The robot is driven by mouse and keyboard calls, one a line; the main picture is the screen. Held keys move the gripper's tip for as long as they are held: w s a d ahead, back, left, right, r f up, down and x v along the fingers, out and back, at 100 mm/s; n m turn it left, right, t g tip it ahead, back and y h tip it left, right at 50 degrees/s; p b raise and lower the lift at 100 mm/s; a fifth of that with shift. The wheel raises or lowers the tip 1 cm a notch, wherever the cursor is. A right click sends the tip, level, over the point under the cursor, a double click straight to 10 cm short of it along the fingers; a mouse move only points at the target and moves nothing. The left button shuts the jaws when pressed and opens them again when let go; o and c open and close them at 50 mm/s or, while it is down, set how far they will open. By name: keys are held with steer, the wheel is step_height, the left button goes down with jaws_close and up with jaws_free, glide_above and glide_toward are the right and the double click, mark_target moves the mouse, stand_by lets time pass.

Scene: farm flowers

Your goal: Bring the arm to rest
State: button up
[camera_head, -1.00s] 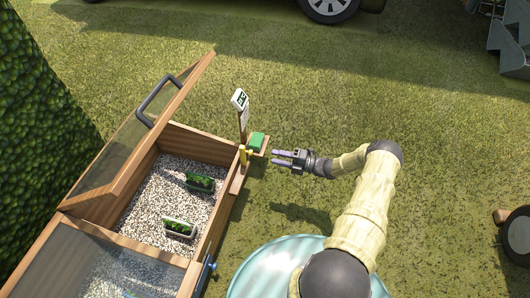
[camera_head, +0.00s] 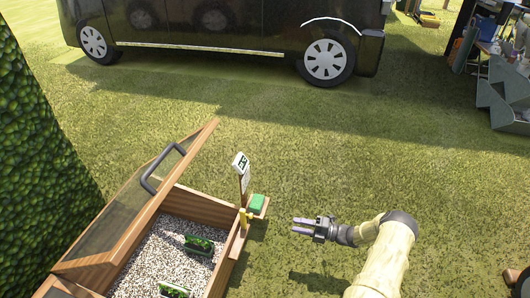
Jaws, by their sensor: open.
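My gripper (camera_head: 303,227) is in the air over the grass, to the right of the wooden planter box. Its two fingers point left and are apart, with nothing between them. My arm (camera_head: 385,255) reaches up from the bottom edge in a pale sleeve. A gap of grass separates the fingertips from the box.
The planter box (camera_head: 234,252) holds gravel and two small plant trays (camera_head: 199,244) (camera_head: 173,290); its glazed lid (camera_head: 135,205) is raised. A sign (camera_head: 242,168) and a green block (camera_head: 257,202) stand at its corner. A dark van (camera_head: 230,45) is behind; a hedge (camera_head: 35,170) is left. Grass between is clear.

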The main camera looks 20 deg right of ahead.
steer(key=s+a+r+n+g+h+p, duration=0.35)
steer(key=a+r+n+g, duration=0.2)
steer(key=r+n, duration=0.5)
steer(key=s+a+r+n+g+h+p, duration=0.2)
steer(key=a+r+n+g+h, duration=0.3)
steer(key=r+n, duration=0.55)
steer(key=s+a+r+n+t+h+p, duration=0.25)
steer(key=s+r+n, duration=0.45)
steer(key=r+n, duration=0.4)
steer(key=s+a+r+n+t+h+p, duration=0.2)
steer(key=s+r+n+h+p, duration=0.15)
steer(key=s+r+n, duration=0.6)
step_height(320, 180, up, 39)
steer(key=w+p, duration=0.3)
steer(key=p, duration=3.3)
steer(key=shift+a+n+g+h+p, duration=0.2)
steer(key=shift+n+g+h+p, duration=0.1)
steer(key=shift+n+h+p, duration=0.15)
steer(key=shift+c, duration=0.4)
